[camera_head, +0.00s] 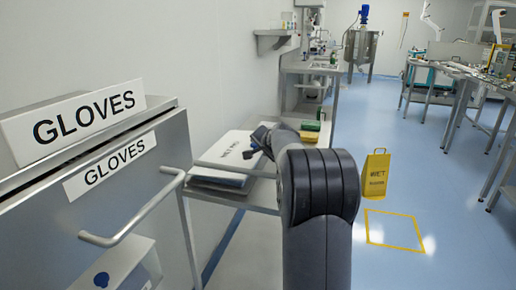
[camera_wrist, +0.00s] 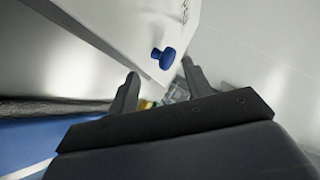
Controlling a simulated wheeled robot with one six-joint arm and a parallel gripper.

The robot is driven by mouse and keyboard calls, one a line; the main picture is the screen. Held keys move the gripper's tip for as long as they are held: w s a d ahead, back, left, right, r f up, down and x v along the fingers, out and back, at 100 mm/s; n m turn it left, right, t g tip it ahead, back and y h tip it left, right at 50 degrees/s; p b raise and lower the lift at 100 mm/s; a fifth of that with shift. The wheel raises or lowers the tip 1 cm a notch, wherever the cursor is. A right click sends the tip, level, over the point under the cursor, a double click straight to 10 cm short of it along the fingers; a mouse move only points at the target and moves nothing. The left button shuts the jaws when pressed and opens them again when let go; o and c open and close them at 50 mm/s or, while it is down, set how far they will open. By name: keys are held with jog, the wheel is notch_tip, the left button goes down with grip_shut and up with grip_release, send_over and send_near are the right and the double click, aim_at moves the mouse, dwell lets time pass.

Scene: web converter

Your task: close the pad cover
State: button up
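The pad cover (camera_head: 222,150) is a white panel with dark lettering, on a steel side table left of my arm in the head view. It lies over a low pale box (camera_head: 218,178); how far it is raised is hard to tell. Contact cannot be told. In the head view my gripper (camera_head: 258,141) is partly hidden by my arm.
A steel cabinet marked GLOVES (camera_head: 100,165) with a bar handle (camera_head: 135,215) stands close at left. Green and yellow items (camera_head: 309,131) lie on the table behind my arm. A yellow floor sign (camera_head: 376,175) stands at right; the blue floor there is mostly clear.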

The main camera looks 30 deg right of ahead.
jog(key=v, duration=0.7)
jog(key=shift+a, duration=0.1)
jog(key=shift+x, duration=4.5)
jog(key=shift+s, duration=0.1)
